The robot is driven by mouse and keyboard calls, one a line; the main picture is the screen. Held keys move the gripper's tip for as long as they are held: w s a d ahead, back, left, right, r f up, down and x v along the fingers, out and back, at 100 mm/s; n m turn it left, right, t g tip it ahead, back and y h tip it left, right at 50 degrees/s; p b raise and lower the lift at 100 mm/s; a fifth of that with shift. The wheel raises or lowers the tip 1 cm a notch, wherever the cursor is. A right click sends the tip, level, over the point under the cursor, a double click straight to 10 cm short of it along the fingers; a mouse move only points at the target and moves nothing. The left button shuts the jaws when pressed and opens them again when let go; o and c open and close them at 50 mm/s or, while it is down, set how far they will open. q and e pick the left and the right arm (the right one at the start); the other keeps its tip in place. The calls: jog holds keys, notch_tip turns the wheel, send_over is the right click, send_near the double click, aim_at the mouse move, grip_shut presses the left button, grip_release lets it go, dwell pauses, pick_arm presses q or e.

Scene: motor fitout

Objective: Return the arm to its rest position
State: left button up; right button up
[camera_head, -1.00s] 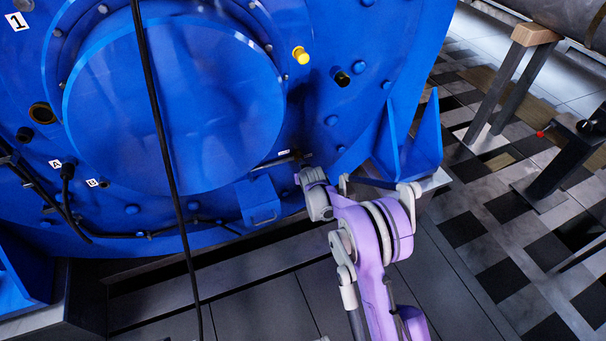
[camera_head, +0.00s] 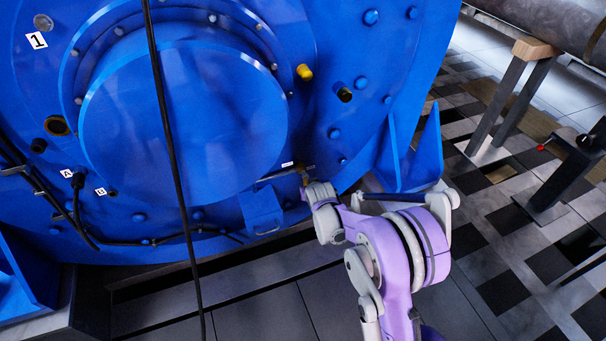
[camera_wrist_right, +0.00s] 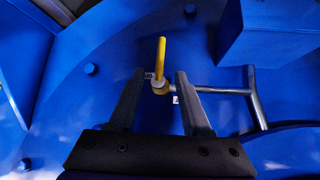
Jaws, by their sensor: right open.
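My right arm (camera_head: 385,255), purple and grey, reaches up from the bottom toward the lower right of the blue motor (camera_head: 185,110). Its gripper is hidden behind the wrist in the head view. In the right wrist view the right gripper (camera_wrist_right: 161,75) has its two dark fingers apart with nothing gripped. A valve with a yellow handle (camera_wrist_right: 161,50) on a grey pipe shows beyond and between the fingertips. The yellow piece is small in the head view (camera_head: 305,179), just above the wrist. My left gripper is not in view.
A black cable (camera_head: 170,150) hangs down across the motor. A blue box (camera_head: 262,208) and a blue bracket (camera_head: 422,155) flank the wrist. A metal stand (camera_head: 508,95) with a wooden block is at the upper right.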

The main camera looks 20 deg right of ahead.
jog(key=s+a+r+g, duration=0.1)
jog(key=s+a+r, duration=0.1)
jog(key=s+r, duration=0.5)
jog(key=s+a+r+g, duration=0.15)
jog(key=s+r, duration=0.25)
jog(key=s, duration=0.6)
jog(key=s+a+n+g+y, duration=0.1)
jog(key=s+a, duration=0.1)
jog(key=s, duration=1)
jog(key=s+a+n+g+y, duration=0.1)
jog(key=s+a, duration=0.1)
jog(key=s, duration=0.9)
pick_arm(q)
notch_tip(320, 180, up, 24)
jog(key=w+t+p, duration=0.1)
jog(key=p, duration=2)
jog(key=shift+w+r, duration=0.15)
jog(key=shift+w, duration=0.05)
pick_arm(e)
notch_tip(320, 180, up, 24)
jog(key=w+t, duration=0.1)
jog(key=shift+d, duration=0.25)
